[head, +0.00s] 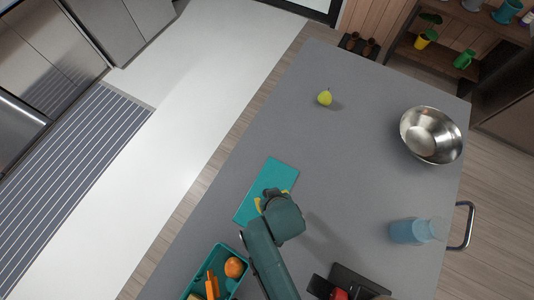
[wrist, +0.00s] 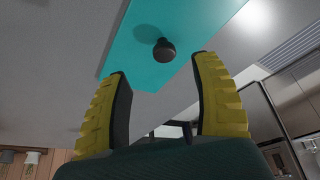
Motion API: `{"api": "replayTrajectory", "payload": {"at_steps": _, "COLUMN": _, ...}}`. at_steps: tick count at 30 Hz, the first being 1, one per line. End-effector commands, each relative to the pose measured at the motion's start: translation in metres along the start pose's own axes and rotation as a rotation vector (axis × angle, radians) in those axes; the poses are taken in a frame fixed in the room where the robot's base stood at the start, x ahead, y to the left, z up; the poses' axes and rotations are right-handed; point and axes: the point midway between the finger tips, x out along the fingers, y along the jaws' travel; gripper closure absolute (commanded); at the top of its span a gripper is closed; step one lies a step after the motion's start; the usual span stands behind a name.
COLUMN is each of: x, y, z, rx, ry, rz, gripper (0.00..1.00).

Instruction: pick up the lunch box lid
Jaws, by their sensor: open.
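The lunch box lid (head: 284,175) is a flat teal rectangle lying on the grey table in the head view. It also shows in the wrist view (wrist: 195,32), with a dark round knob (wrist: 164,50) on it. My gripper (wrist: 160,85) has yellow ribbed fingers spread apart, with the knob seen between and beyond the fingertips. Nothing is held. In the head view my gripper (head: 270,200) is over the lower part of the lid, and my arm hides the knob and part of the lid.
The teal lunch box (head: 238,287) holds an orange (head: 235,267) and other food, below left of the lid. The table's middle is clear.

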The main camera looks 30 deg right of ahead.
Motion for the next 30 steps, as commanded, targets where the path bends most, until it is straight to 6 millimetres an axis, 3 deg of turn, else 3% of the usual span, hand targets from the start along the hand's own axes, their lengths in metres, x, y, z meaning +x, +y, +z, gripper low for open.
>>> {"api": "replayTrajectory", "payload": {"at_steps": 1, "x": 0.011, "y": 0.0, "z": 0.0, "rx": 0.0, "ry": -0.001, "rz": 0.001, "gripper": 0.36}}
{"api": "replayTrajectory", "payload": {"at_steps": 8, "x": 0.036, "y": -0.002, "z": -0.003, "rx": 0.0, "ry": 0.002, "rz": 0.0, "gripper": 0.36}}
{"api": "replayTrajectory", "payload": {"at_steps": 15, "x": 0.075, "y": -0.005, "z": -0.006, "rx": -0.001, "ry": 0.001, "rz": 0.0, "gripper": 0.36}}
{"api": "replayTrajectory", "payload": {"at_steps": 23, "x": 0.079, "y": -0.005, "z": -0.006, "rx": 0.0, "ry": 0.003, "rz": -0.001, "gripper": 0.36}}
{"api": "replayTrajectory", "payload": {"at_steps": 30, "x": 0.079, "y": -0.005, "z": -0.006, "rx": -0.001, "ry": 0.003, "rz": -0.001, "gripper": 0.79}}
